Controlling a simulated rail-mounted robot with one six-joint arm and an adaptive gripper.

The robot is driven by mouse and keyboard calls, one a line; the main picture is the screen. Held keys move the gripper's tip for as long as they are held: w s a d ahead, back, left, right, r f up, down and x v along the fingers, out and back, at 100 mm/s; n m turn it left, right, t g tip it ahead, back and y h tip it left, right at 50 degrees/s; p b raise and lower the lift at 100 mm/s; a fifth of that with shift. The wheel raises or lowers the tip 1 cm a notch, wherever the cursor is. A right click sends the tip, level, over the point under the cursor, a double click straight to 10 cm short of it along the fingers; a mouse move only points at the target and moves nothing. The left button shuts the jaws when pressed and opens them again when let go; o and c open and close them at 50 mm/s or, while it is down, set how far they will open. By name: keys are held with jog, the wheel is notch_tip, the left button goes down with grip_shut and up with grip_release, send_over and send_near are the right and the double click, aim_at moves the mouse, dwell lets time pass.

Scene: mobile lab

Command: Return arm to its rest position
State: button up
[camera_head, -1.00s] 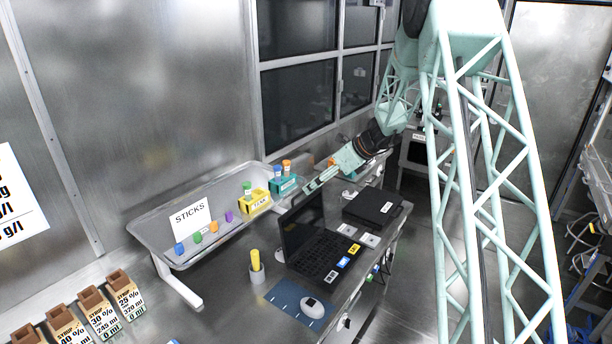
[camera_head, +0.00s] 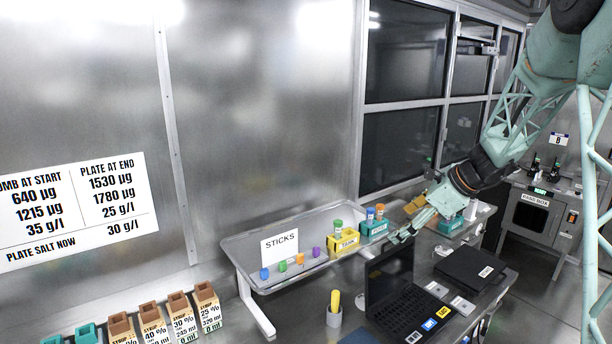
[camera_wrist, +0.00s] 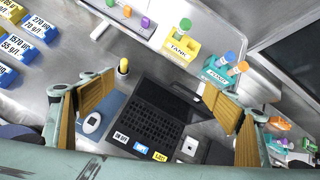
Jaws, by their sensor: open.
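My gripper (camera_head: 408,218) hangs in the air at the end of my arm, over the area behind the laptop (camera_head: 405,318). In the wrist view its two fingers (camera_wrist: 160,90) are spread wide with tan inner pads. Nothing is between them. The open laptop (camera_wrist: 160,112) lies below, between the fingers in that view. My arm reaches in from the upper right of the head view.
A grey tray (camera_head: 262,283) with a STICKS sign (camera_head: 280,247) stands left of the laptop. A yellow tank rack (camera_head: 343,240) and a teal rack (camera_head: 373,229) hold capped tubes near the gripper. Syrup boxes (camera_head: 181,318) line the lower left. A black case (camera_head: 470,268) lies right.

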jog(key=s+a+r+n+g+b, duration=0.1)
jog(key=s+a+r+n+b, duration=0.2)
jog(key=s, duration=0.6)
jog(key=s+a+r+n+h+b, duration=0.1)
jog(key=s+a+r+n, duration=0.3)
jog(key=s, duration=0.6)
jog(key=s+a+r+n+g+b, duration=0.1)
jog(key=s+a+r+n+b, duration=0.1)
jog(key=s+a+n, duration=0.55)
jog(key=s+d+f+n+h+b, duration=0.1)
jog(key=s+f+n+b, duration=0.1)
jog(key=s, duration=0.9)
jog(key=s+d+f+n+h+b, duration=0.1)
jog(key=s+n, duration=0.3)
jog(key=s, duration=0.7)
jog(key=s+d+f+n+h+b, duration=0.2)
jog(key=s+d+f+n+b, duration=0.1)
jog(key=s, duration=0.8)
jog(key=shift+f+b, duration=0.25)
jog(key=shift+b, duration=0.1)
jog(key=shift+w+n, duration=0.1)
jog(key=shift+n, duration=0.15)
